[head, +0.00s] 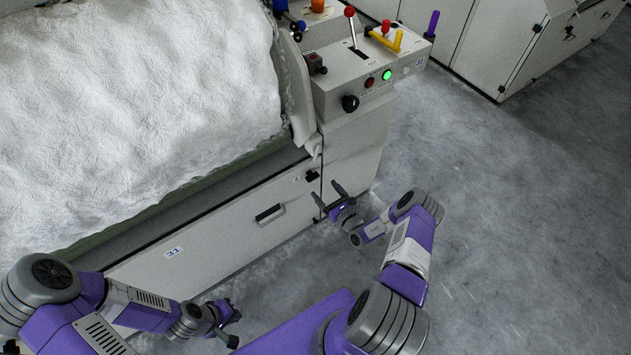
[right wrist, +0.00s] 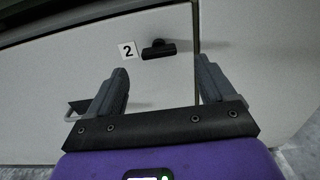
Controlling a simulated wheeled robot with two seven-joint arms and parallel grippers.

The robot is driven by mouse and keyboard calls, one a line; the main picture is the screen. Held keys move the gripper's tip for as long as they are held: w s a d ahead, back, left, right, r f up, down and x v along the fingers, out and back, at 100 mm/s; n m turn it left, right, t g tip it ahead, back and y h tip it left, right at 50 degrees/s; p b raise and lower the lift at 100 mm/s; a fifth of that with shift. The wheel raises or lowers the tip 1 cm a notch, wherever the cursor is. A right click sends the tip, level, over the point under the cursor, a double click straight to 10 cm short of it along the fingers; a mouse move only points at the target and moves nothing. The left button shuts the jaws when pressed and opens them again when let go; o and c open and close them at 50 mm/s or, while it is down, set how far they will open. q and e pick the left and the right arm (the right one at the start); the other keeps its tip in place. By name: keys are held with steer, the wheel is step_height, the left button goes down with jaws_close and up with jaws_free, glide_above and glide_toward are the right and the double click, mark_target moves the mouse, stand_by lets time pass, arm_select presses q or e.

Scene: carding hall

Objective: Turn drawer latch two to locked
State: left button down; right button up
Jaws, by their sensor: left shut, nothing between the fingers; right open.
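Drawer latch two (head: 312,176) is a small black latch at the upper right corner of the white drawer front (head: 225,240). In the right wrist view the latch (right wrist: 158,49) lies roughly level, just right of a white label with a 2 (right wrist: 128,50). My right gripper (head: 328,194) is open and empty in front of the drawer, fingers pointing toward the latch. In the right wrist view its fingertips (right wrist: 162,68) lie either side of and below the latch, apart from it. My left gripper (head: 234,329) is shut and empty, low near the floor at the bottom.
A black drawer handle (head: 269,214) and a label 31 (head: 173,252) are on the drawer front. White fibre (head: 130,100) fills the machine above. A control box (head: 365,85) with levers and a lit green button stands beyond. The grey floor (head: 500,230) is clear at right.

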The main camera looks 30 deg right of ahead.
mark_target(314, 179)
steer(key=shift+w+a+b, duration=0.2)
steer(key=shift+w+b, duration=0.4)
steer(key=shift+w, duration=1.15)
steer(key=shift+w+a+b, duration=0.15)
steer(key=shift+w+b, duration=0.4)
steer(key=shift+w, duration=1.15)
steer(key=c, duration=1.1)
